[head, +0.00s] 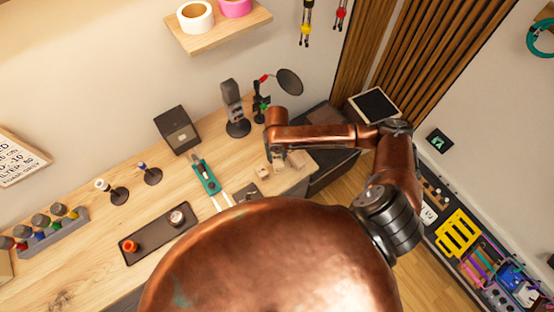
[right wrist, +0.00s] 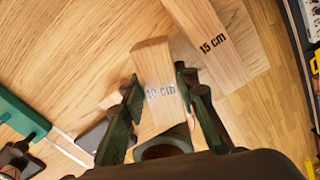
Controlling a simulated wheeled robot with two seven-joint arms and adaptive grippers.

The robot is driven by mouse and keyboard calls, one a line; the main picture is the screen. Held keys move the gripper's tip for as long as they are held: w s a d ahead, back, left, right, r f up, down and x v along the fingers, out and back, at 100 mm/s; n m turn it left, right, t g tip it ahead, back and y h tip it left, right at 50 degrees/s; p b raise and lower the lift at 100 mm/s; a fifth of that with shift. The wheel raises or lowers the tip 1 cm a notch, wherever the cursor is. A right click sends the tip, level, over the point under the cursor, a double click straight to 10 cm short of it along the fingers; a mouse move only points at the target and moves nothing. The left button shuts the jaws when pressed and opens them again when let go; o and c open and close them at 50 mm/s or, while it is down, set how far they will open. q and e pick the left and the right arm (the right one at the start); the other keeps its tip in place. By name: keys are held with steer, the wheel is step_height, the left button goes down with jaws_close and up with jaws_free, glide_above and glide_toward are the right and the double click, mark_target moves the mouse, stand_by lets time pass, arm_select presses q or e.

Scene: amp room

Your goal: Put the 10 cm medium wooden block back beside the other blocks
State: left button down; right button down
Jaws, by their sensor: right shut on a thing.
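The 10 cm wooden block (right wrist: 152,65) is between the two dark green fingers of my right gripper (right wrist: 161,82) in the right wrist view, and the gripper is shut on it. The 15 cm wooden block (right wrist: 205,30) is just beyond it to the upper right. A smaller light wooden piece (right wrist: 111,100) shows partly behind the left finger. In the head view my right gripper (head: 276,156) is at the right end of the wooden bench, among the small blocks (head: 262,171). I cannot tell whether the held block touches the bench. My left gripper is not in view.
The wooden bench (head: 85,250) runs along the wall. The bench ends just right of the blocks, above the floor.

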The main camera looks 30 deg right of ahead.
mark_target(277, 160)
step_height(277, 160, down, 2)
steer(key=shift+f+p, duration=0.2)
steer(key=shift+p, duration=0.15)
steer(key=shift+f, duration=0.3)
steer(key=shift+f, duration=0.15)
steer(key=c, duration=1.5)
jaws_free()
step_height(277, 160, up, 12)
steer(key=shift+r+b, duration=0.2)
steer(key=shift+b, duration=0.6)
